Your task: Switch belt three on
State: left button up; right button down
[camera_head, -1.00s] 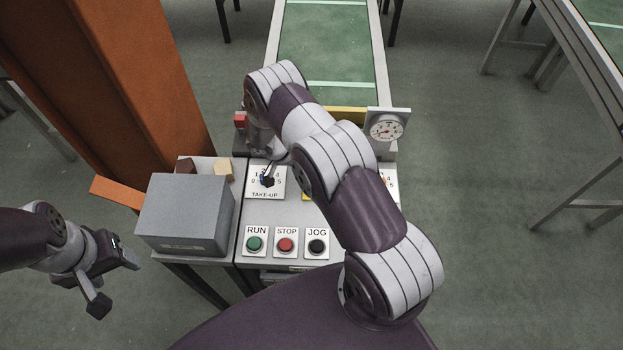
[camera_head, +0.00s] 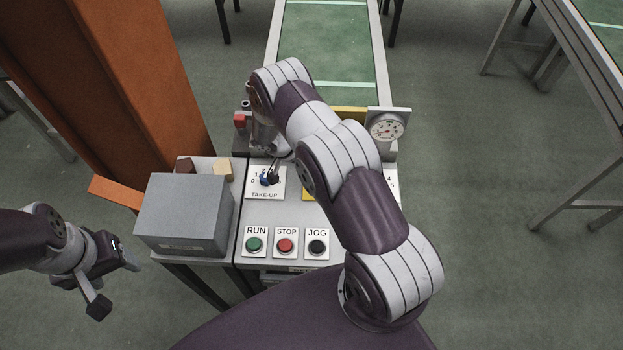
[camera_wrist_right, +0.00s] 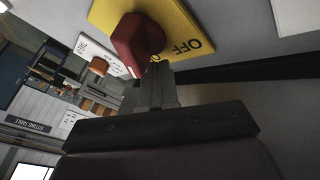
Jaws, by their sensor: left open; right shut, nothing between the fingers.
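A red rotary knob (camera_wrist_right: 138,40) sits on a yellow plate (camera_wrist_right: 182,18) lettered OFF in the right wrist view. In the head view only a sliver of the yellow plate (camera_head: 307,193) shows; my right arm hides the rest and the knob. My right gripper (camera_wrist_right: 157,82) is shut and empty, its fingertips close to the red knob; I cannot tell whether they touch. In the head view its dark tip (camera_head: 274,177) shows by the blue TAKE-UP knob (camera_head: 265,181). My left gripper (camera_head: 115,283) is open and empty, off the panel to the left.
Green RUN (camera_head: 254,244), red STOP (camera_head: 285,245) and black JOG (camera_head: 317,247) buttons line the panel's front. A grey box (camera_head: 185,215) stands left of them. A gauge (camera_head: 387,127) stands at the back right. An orange knob (camera_wrist_right: 98,66) is farther along in the wrist view.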

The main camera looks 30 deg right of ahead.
jog(key=b+v, duration=0.2)
jog(key=v, duration=1)
jog(key=shift+a+r, duration=0.25)
jog(key=shift+w, duration=0.1)
